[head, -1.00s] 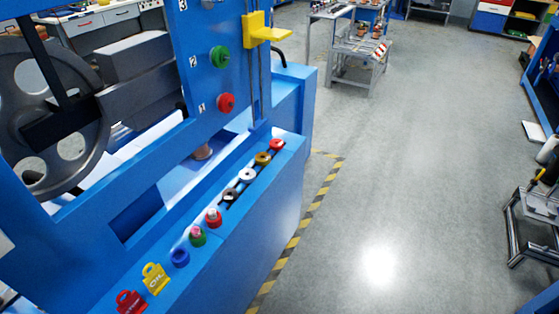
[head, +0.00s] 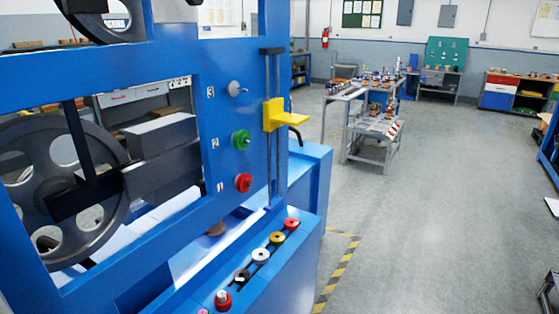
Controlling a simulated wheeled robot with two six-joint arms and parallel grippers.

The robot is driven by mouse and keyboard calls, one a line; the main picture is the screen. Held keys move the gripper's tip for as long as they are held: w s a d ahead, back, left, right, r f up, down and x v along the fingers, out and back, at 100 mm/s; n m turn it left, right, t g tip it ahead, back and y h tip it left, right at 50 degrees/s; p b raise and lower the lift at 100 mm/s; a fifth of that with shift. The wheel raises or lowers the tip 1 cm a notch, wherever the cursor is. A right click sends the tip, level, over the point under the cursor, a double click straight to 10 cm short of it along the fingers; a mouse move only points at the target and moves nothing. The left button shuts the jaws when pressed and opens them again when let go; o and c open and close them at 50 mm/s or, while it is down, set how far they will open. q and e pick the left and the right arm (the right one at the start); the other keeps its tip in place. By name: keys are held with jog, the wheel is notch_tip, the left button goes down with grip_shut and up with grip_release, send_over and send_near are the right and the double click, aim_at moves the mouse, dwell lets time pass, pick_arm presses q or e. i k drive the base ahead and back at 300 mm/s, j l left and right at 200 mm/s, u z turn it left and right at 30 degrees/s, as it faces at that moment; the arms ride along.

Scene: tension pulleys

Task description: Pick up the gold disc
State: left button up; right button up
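The gold disc (head: 277,239) sits on the top of the blue ledge (head: 283,265) of the machine, in a row of coloured discs. It lies between a red disc (head: 291,223) behind it and a white disc (head: 261,255) in front of it. Neither of my grippers shows in the head view, so their state and distance from the disc cannot be seen.
A black disc (head: 242,275) and another red one (head: 222,299) continue the row. The blue upright panel (head: 215,140) carries a green disc (head: 241,140), a red disc (head: 244,183) and a yellow bracket (head: 275,115). Open grey floor (head: 430,220) lies to the right.

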aim_at(277, 239)
jog(key=i+l+u, duration=0.15)
jog(key=l, duration=0.2)
jog(key=i+l+u, duration=0.1)
jog(key=l, duration=0.3)
jog(key=i+l+u, duration=0.15)
jog(key=l, duration=0.25)
jog(key=i, duration=0.1)
